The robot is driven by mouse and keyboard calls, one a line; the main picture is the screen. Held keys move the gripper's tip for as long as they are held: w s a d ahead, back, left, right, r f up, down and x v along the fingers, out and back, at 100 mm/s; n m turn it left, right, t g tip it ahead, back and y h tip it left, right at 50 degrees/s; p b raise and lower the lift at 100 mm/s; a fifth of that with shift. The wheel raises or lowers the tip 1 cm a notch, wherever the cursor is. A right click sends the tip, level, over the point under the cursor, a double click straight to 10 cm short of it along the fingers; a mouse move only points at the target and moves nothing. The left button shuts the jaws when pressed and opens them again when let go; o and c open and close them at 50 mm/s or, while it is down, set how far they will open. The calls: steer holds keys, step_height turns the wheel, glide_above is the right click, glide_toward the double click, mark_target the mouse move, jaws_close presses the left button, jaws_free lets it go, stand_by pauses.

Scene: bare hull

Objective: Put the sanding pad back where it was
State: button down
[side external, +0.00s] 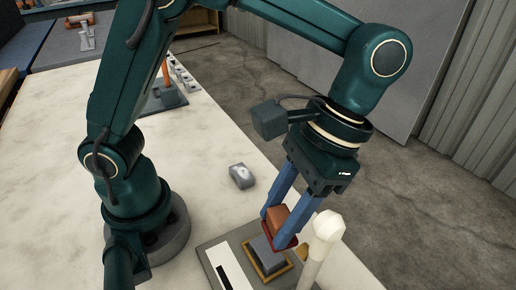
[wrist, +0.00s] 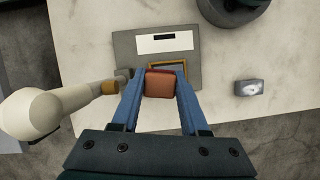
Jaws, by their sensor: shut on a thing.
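My gripper (side external: 279,226) is shut on the sanding pad (side external: 278,217), a brown-orange block with a dark red base. The pad is also between the blue fingers in the wrist view (wrist: 159,84). An ochre frame (side external: 250,266) with a grey block or surface (side external: 266,252) inside it lies on a grey plate (side external: 211,255), below the pad. In the wrist view the pad covers part of the frame (wrist: 184,63). The pad looks close above the frame; whether it touches cannot be told.
A cream post with a rounded head (side external: 328,228) stands close to the right of my gripper; it is large at left in the wrist view (wrist: 32,112). A small grey object with a white mark (side external: 242,176) lies apart on the pale tabletop (side external: 215,130). The plate carries a white panel (side external: 229,267).

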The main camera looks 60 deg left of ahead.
steer(key=w+a+f+m, duration=0.1)
steer(key=a+f+m, duration=0.1)
steer(key=a, duration=1.4)
steer(key=s+a+n, duration=0.4)
steer(key=s+a, duration=0.2)
steer(key=a, duration=0.4)
steer(key=shift+h, duration=0.4)
steer(key=shift+s+a+f, duration=0.1)
steer(key=shift+f, duration=2.05)
steer(key=shift+s+a+f, duration=0.1)
steer(key=shift+f, duration=2)
steer(key=shift+c, duration=2.1)
jaws_free()
steer(key=shift+f, duration=0.1)
